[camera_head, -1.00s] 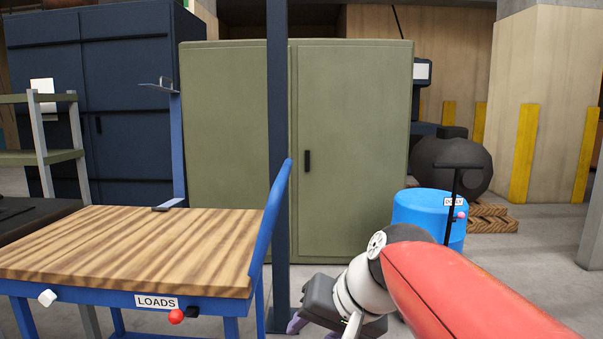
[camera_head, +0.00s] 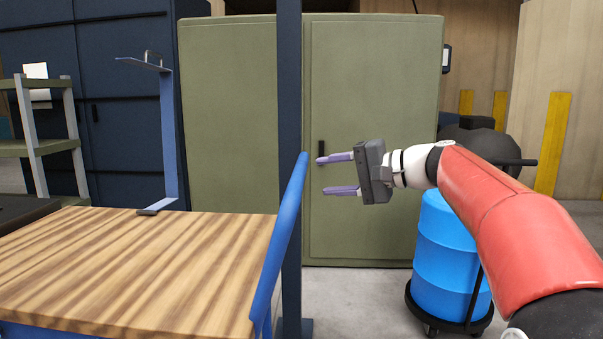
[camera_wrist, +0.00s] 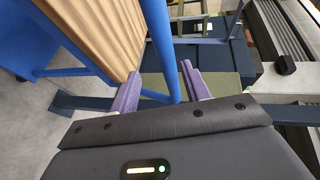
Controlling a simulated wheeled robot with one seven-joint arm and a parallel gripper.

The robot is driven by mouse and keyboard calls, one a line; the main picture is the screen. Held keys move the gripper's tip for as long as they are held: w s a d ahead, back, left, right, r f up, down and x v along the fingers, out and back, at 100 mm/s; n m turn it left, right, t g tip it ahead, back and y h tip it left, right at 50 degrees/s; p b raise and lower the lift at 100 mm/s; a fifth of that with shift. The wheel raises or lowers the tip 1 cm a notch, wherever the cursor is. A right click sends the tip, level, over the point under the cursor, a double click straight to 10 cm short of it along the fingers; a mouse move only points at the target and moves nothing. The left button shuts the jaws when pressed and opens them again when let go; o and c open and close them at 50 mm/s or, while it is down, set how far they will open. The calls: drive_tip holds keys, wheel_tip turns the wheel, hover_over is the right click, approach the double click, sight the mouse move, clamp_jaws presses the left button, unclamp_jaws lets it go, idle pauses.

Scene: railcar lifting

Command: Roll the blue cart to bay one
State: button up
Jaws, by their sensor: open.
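The blue cart has a striped wooden top (camera_head: 130,265) and fills the lower left of the head view. Its blue push handle (camera_head: 284,235) slants up at its right end. My gripper (camera_head: 324,175) is open and empty, its purple fingers pointing left, just right of the handle's upper end. In the wrist view the blue handle bar (camera_wrist: 163,45) runs between the two finger lines of my gripper (camera_wrist: 160,72); I cannot tell whether it lies between the fingers or beyond them. The cart's wheels and lower frame are hidden in the head view. I see no bay marking.
A dark blue post (camera_head: 290,90) stands just behind the handle. A green cabinet (camera_head: 375,100) is behind my gripper. A blue drum (camera_head: 443,260) on a black dolly stands at right, below my arm. A shelf rack (camera_head: 40,145) is at far left.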

sight(300, 173)
drive_tip(key=x, duration=0.5)
drive_tip(key=w+p+x, duration=0.1)
drive_tip(key=x, duration=0.2)
drive_tip(key=shift+d+r, duration=0.1)
drive_tip(key=shift+r, duration=0.3)
drive_tip(key=shift+c, duration=0.4)
clamp_jaws()
